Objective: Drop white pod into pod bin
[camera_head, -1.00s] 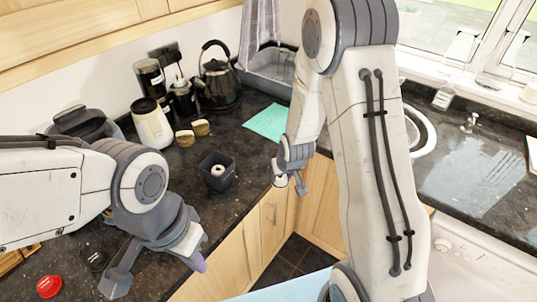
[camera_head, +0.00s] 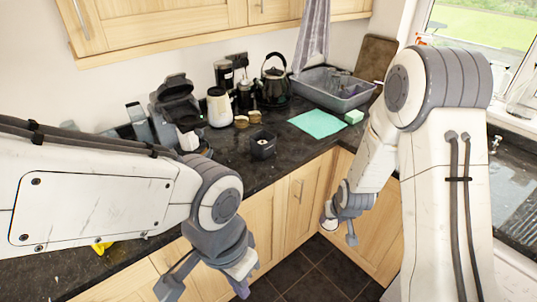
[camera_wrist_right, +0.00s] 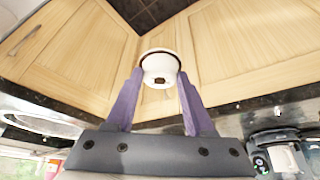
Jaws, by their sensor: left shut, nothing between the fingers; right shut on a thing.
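My right gripper (camera_head: 332,216) is shut on the white pod, holding it in the air in front of the wooden cabinet doors, below counter height. The pod (camera_wrist_right: 160,66) shows in the right wrist view between the two purple fingers, white with a dark rim line and a small dark spot. The pod bin (camera_head: 263,149) is a small dark square open container on the counter, up and left of the right gripper; something pale shows inside it. My left gripper (camera_head: 240,286) is shut and empty in front of the lower cabinets, its purple tip pointing down.
A black coffee machine (camera_head: 178,108), a white canister (camera_head: 219,107), two small tan-topped pots (camera_head: 248,119) and a kettle (camera_head: 276,86) stand behind the bin. A green cloth (camera_head: 317,124) lies to its right.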

